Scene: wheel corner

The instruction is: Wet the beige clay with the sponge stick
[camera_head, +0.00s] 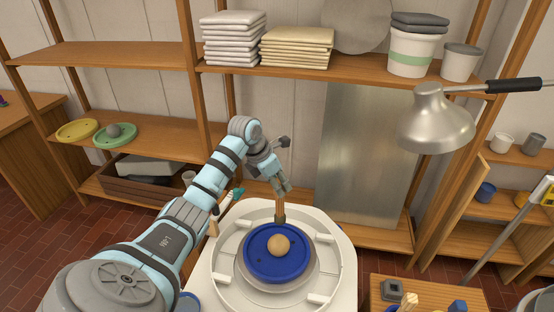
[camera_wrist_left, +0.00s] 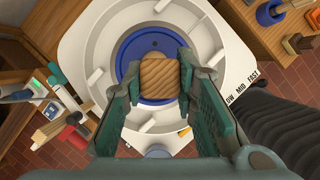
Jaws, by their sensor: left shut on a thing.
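The beige clay (camera_head: 279,245) is a round ball on the blue disc (camera_head: 262,268) at the middle of the white pottery wheel (camera_head: 338,225). My left gripper (camera_head: 281,190) is shut on the brown sponge stick (camera_head: 280,213), which points down just behind the clay in the head view. I cannot tell whether it touches the disc. In the left wrist view the stick (camera_wrist_left: 158,77) shows a tan, grained surface between the fingertips, above the blue disc (camera_wrist_left: 139,47). My right gripper is not in view.
A metal lamp (camera_head: 436,120) hangs at the upper right. Tools (camera_wrist_left: 48,132) stand beside the wheel at left in the left wrist view. A low wooden table (camera_head: 440,294) with small blocks is at right. Shelves with towels (camera_head: 233,38) and buckets (camera_head: 413,50) stand behind.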

